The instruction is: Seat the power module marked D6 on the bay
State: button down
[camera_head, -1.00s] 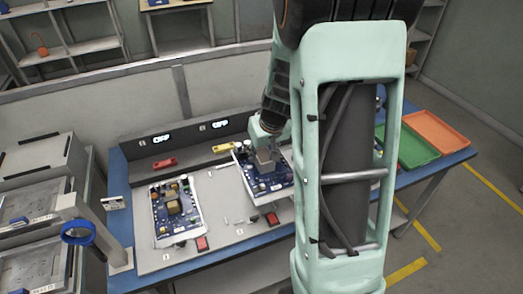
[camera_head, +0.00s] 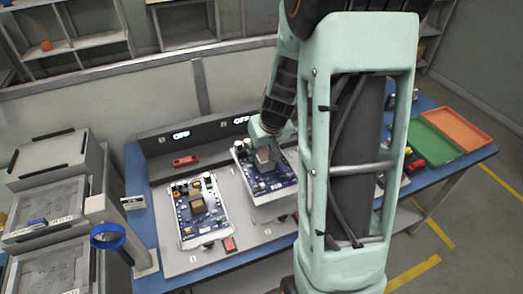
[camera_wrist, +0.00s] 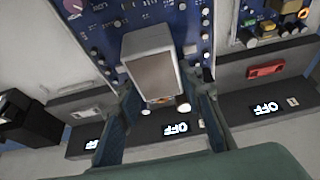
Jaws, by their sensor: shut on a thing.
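My gripper (camera_head: 264,140) is shut on a grey box-shaped module (camera_wrist: 152,72). In the wrist view its fingers (camera_wrist: 160,104) close on the module's near end. The module lies over a blue circuit board in a white frame (camera_head: 240,157), which also shows in the wrist view (camera_wrist: 192,22). I cannot tell whether the module touches the board. No D6 mark is readable. A second blue board (camera_head: 186,222) lies flat to the left, with several components on it. Which part is the bay is not clearly labelled.
A dark rear ledge carries displays reading OFF (camera_head: 181,135) and a red part (camera_head: 185,160). Green (camera_head: 436,137) and orange (camera_head: 462,128) trays stand at the right. My arm hides the table's middle right.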

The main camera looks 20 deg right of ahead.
jog(key=shift+d+f+b, duration=0.1)
jog(key=shift+f+b, duration=1.9)
jog(key=shift+f, duration=0.6)
jog(key=shift+f+b, duration=1.05)
jog(key=shift+b, duration=0.1)
jog(key=shift+f+b, duration=1)
jog(key=shift+b, duration=0.7)
jog(key=c, duration=1.3)
grip_release()
jog(key=shift+s+f, duration=0.15)
jog(key=c, duration=0.3)
